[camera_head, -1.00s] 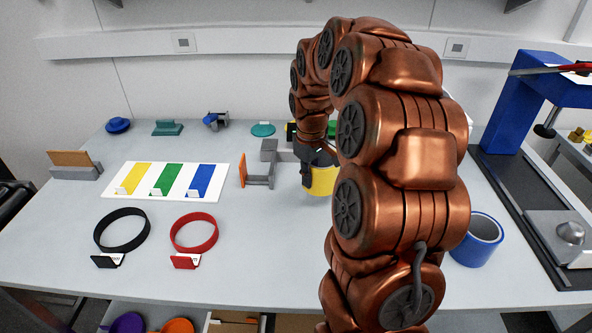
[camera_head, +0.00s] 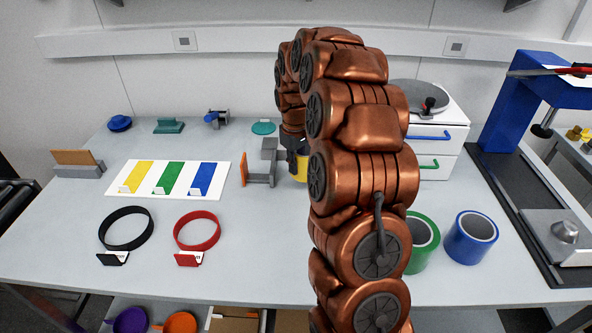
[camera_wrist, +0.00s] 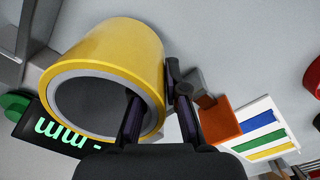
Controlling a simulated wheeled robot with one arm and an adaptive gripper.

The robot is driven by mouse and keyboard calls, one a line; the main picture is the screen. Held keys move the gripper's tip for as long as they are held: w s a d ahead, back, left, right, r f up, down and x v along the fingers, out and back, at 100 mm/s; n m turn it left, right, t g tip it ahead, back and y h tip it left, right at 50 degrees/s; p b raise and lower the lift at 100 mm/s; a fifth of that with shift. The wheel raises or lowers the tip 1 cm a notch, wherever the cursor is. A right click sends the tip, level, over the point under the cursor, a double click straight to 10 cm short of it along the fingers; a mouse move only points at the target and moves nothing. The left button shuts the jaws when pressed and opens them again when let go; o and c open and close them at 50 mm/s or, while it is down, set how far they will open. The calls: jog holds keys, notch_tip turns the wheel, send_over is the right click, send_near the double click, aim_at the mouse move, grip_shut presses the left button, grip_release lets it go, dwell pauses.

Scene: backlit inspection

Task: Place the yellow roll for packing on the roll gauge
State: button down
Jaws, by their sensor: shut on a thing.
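The yellow roll (camera_head: 301,171) is a wide ring with a grey inner lining, mostly hidden behind my arm in the head view. In the wrist view the yellow roll (camera_wrist: 125,50) is large, its open end facing the camera. My gripper (camera_wrist: 160,115) is shut on its wall, one dark finger inside the bore and one outside. A grey fixture with an orange plate (camera_head: 259,167), perhaps the roll gauge, stands just left of the roll; its orange plate (camera_wrist: 218,120) shows right of the fingers. A black display with green "mm" (camera_wrist: 62,132) lies partly behind the roll. Whether the roll touches anything is unclear.
A white board with yellow, green and blue strips (camera_head: 168,179) lies left. Black (camera_head: 126,228) and red (camera_head: 197,230) rings lie in front of it. Green (camera_head: 422,243) and blue (camera_head: 471,238) rolls stand right of my arm. A white drawer unit (camera_head: 436,135) stands behind.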

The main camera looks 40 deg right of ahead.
jog(key=shift+f+p, duration=0.4)
jog(key=shift+f, duration=0.9)
jog(key=shift+f, duration=0.15)
jog(key=c, duration=1.2)
grip_release()
notch_tip(320, 180, up, 11)
jog(key=shift+r+b, duration=0.1)
jog(key=shift+b, duration=1.15)
jog(key=shift+a+r, duration=0.15)
jog(key=shift+r, duration=0.4)
